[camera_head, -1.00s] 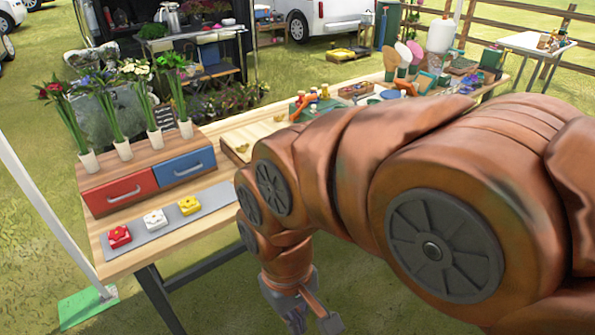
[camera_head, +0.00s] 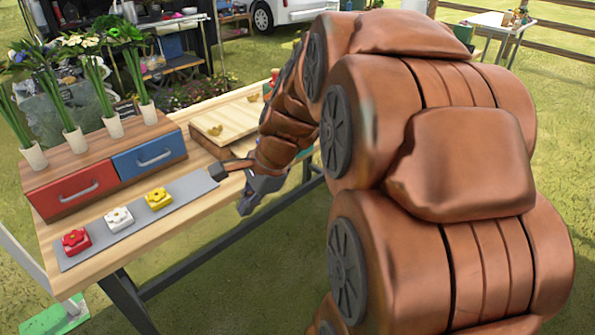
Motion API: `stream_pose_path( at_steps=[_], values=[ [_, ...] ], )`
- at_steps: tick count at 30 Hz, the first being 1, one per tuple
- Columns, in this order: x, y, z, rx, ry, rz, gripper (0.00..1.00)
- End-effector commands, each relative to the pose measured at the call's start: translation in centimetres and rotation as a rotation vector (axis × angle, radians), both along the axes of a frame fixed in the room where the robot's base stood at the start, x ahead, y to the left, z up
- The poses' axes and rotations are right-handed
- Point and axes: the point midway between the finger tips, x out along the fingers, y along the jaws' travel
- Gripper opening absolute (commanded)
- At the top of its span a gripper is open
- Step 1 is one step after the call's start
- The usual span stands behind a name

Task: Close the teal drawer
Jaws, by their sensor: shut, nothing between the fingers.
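No teal drawer can be made out. A wooden cabinet (camera_head: 88,158) on the table has a red drawer (camera_head: 76,190) and a blue drawer (camera_head: 150,156), each with a grey handle. Both fronts look flush with the cabinet. My gripper (camera_head: 233,188) is shut and empty, near the table's front edge, to the right of the blue drawer and apart from it. My brown arm hides the table's right part, and a small patch of teal shows beside the wrist, too covered to identify.
A grey strip (camera_head: 137,222) holds a red flower block (camera_head: 76,241), a white one (camera_head: 119,219) and a yellow one (camera_head: 158,198). Flower vases (camera_head: 113,126) stand on the cabinet. A pale wooden board (camera_head: 228,118) lies behind my gripper. Grass is open before the table.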

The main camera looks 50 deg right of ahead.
Motion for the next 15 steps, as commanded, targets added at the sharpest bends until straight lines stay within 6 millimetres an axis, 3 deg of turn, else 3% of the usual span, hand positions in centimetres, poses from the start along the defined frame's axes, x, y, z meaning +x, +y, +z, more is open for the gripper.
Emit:
stream_pose_path(
  at_steps=[1,7,15],
  values=[
    [0.7,-2.0,-1.1,0.035,-0.01,-0.118,0.0],
    [2.8,-10.5,-1.8,0.195,-0.069,-0.597,0.0],
    [2.1,-21.5,-2.3,0.413,-0.159,-1.121,0.0]
  ],
)
